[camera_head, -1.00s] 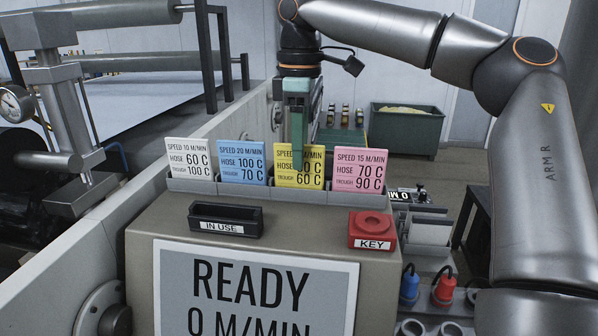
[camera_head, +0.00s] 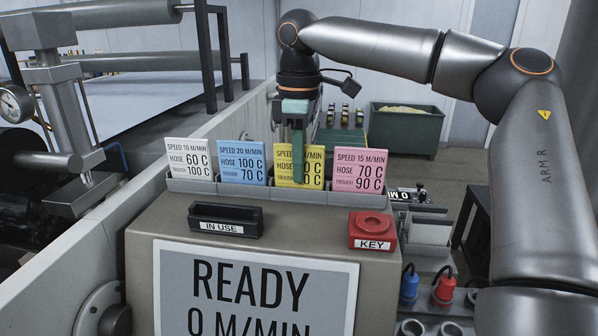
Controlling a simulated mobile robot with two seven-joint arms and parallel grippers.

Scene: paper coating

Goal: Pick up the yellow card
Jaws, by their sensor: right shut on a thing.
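The yellow card (camera_head: 283,172) stands upright in the card rack (camera_head: 230,188) on top of the console, between the blue card (camera_head: 242,163) and the pink card (camera_head: 359,170). My right gripper (camera_head: 298,176) comes down from above with green fingers. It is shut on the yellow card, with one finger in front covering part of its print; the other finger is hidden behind. The card's lower edge is still at the rack. My left gripper is not in view.
A white card (camera_head: 190,160) stands at the rack's left end. In front are a black IN USE holder (camera_head: 226,220), with no card showing in it, and a red KEY block (camera_head: 372,231). The console screen (camera_head: 255,290) reads READY. A green bin (camera_head: 404,130) stands behind.

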